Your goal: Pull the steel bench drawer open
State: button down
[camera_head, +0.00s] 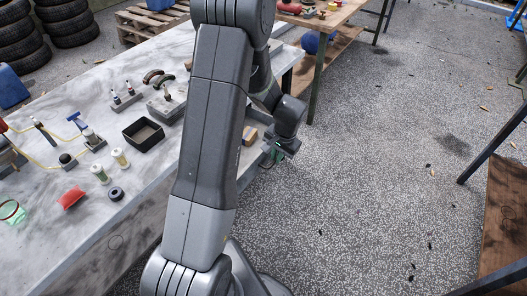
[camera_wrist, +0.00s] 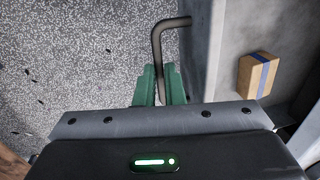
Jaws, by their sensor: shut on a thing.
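The steel bench drawer (camera_wrist: 203,58) shows in the wrist view as a grey panel with a grey interior behind it. It stands at least partly open. Its dark bent bar handle (camera_wrist: 157,42) sticks out from the front panel. My gripper (camera_wrist: 160,88) has green fingers, one on each side of the handle, shut on it. In the head view my gripper (camera_head: 284,150) is at the bench's right side, beside the drawer. The handle is too small to make out there, and my arm hides much of the drawer.
A cardboard box with a blue stripe (camera_wrist: 257,75) lies inside the drawer. Speckled floor to the right is mostly clear. Another wooden bench (camera_head: 338,22) stands behind.

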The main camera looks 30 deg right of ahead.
jog(key=shift+s+d, duration=0.2)
jog(key=shift+s, duration=0.35)
jog(key=shift+s+d, duration=0.2)
jog(key=shift+s, duration=0.3)
jog(key=c, duration=1.8)
grip_release()
jog(key=shift+r, duration=0.1)
notch_tip(320, 180, up, 14)
jog(key=s+d, duration=0.1)
jog(key=s, duration=0.1)
jog(key=shift+s+f, duration=0.15)
jog(key=shift+f, duration=0.1)
notch_tip(320, 180, down, 14)
jog(key=w+a, duration=0.1)
jog(key=w, duration=0.1)
jog(key=shift+w+r, duration=0.15)
jog(key=shift+w, duration=0.1)
